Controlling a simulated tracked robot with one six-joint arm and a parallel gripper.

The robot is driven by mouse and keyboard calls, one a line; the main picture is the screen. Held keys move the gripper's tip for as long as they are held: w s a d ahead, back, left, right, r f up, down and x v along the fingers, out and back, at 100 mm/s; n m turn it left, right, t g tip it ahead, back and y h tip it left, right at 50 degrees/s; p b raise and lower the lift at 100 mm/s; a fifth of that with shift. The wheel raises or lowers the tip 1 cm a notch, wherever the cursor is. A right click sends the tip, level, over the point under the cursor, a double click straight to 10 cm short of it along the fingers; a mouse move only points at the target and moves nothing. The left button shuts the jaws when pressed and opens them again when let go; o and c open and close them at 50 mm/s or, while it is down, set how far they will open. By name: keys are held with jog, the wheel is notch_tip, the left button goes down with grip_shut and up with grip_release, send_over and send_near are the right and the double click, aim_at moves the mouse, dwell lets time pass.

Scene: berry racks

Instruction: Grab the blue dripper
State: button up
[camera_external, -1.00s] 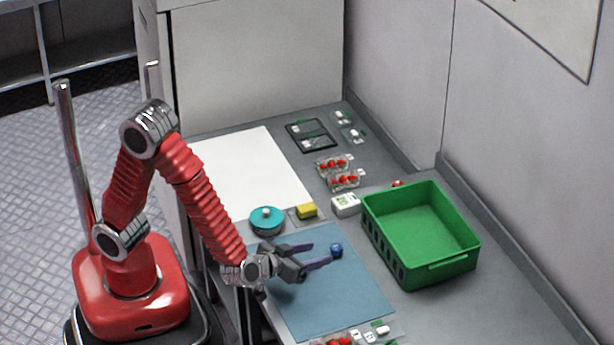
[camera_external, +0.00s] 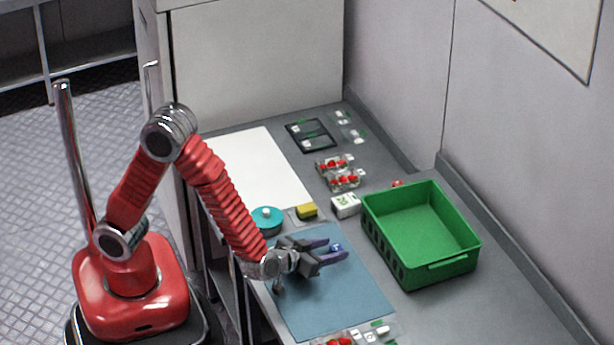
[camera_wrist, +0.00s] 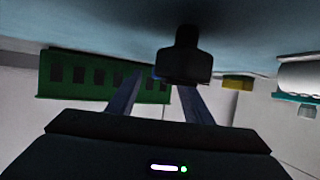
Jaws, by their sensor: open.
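The small blue dripper (camera_external: 337,246) stands on the blue mat (camera_external: 335,305), between or just beside my fingertips in the external view; part of it is hidden by them. My gripper (camera_external: 333,250) is open and low over the mat, with its purple fingers pointing right. The wrist view is upside down, with the mat at the top. There a dark shape, likely the dripper (camera_wrist: 184,58), stands just beyond the fingertips, nearer the right finger. I see no contact, and cannot tell whether it is between the fingers.
A green crate (camera_external: 447,262) stands right of the mat. A teal round container (camera_external: 267,221), a yellow block (camera_external: 307,211) and a small white box (camera_external: 346,205) stand behind it. Berry punnets (camera_external: 343,180) lie farther back, with more at the front edge. The mat's front is clear.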

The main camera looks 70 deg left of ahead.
aim_at(338, 251)
jog(key=shift+x, duration=1.75)
jog(key=shift+c, duration=0.5)
jog(key=c, duration=1)
jog(key=shift+r, duration=5)
